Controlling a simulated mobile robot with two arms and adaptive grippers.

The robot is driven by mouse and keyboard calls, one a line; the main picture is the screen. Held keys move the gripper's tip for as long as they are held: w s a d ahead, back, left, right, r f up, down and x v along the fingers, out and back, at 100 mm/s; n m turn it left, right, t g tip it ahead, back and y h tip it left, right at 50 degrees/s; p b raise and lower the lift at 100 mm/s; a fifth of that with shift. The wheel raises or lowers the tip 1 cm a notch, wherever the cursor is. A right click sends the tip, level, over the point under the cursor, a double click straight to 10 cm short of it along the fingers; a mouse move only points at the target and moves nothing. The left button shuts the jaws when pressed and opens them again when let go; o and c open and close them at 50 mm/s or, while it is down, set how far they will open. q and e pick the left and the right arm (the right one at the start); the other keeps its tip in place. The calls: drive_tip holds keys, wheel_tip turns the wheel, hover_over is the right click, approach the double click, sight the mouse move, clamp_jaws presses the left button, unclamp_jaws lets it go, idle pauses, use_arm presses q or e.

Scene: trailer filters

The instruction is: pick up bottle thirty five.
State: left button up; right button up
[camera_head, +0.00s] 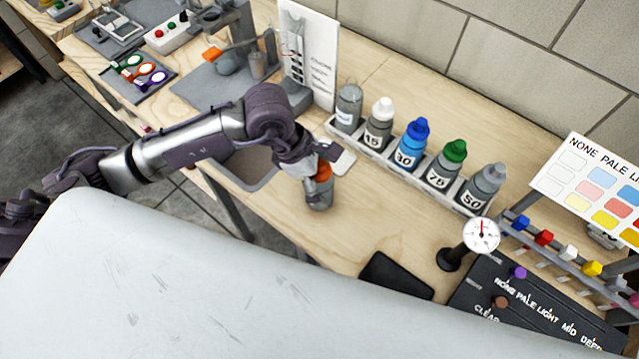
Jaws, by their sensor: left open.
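A small grey bottle with an orange cap (319,193) stands on the wooden bench, apart from the rack; its label is not readable from here. My left gripper (322,163) is open at the top of this bottle, with its fingers about the orange cap; I cannot tell whether they touch it. My right gripper is not in view.
A gauge (481,236) on a black stand, a black pad (396,275) and a black board with colour pegs (520,300) lie to the right. A white sign (309,55) stands behind my left arm. Bare bench (365,225) lies right of the orange-capped bottle.

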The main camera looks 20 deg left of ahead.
use_arm(q)
drive_tip(key=c, duration=1.5)
drive_tip(key=shift+c, duration=0.5)
drive_tip(key=shift+w+r, duration=0.1)
drive_tip(key=shift+r, duration=0.1)
